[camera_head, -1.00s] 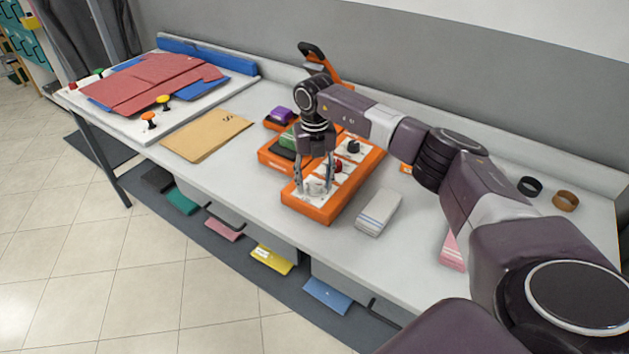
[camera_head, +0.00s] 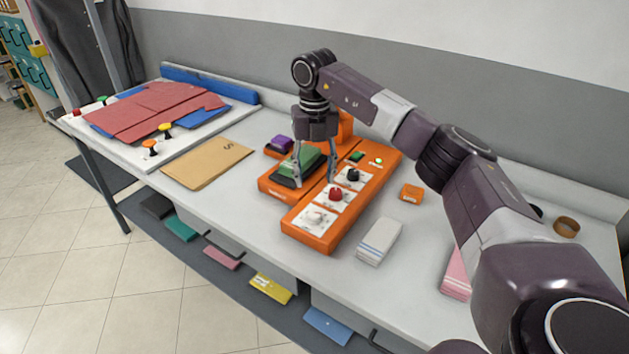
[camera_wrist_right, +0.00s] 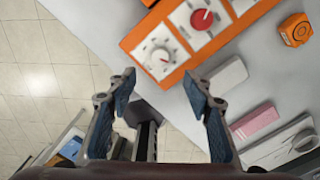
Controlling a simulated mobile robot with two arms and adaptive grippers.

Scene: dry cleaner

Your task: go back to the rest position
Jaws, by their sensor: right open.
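My right gripper (camera_head: 314,178) is open and empty, raised above the orange control panel (camera_head: 296,232). In the right wrist view its two fingers (camera_wrist_right: 165,92) stand wide apart with nothing between them. My left gripper is not in view.
An orange device with a green pad (camera_head: 302,165) stands beside the panel. A brown envelope (camera_head: 207,163), a folded red garment (camera_head: 150,100), a white-grey block (camera_head: 379,241), an orange tape measure (camera_head: 411,193) and a pink block (camera_head: 457,277) lie on the table (camera_head: 243,207). A wall runs behind.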

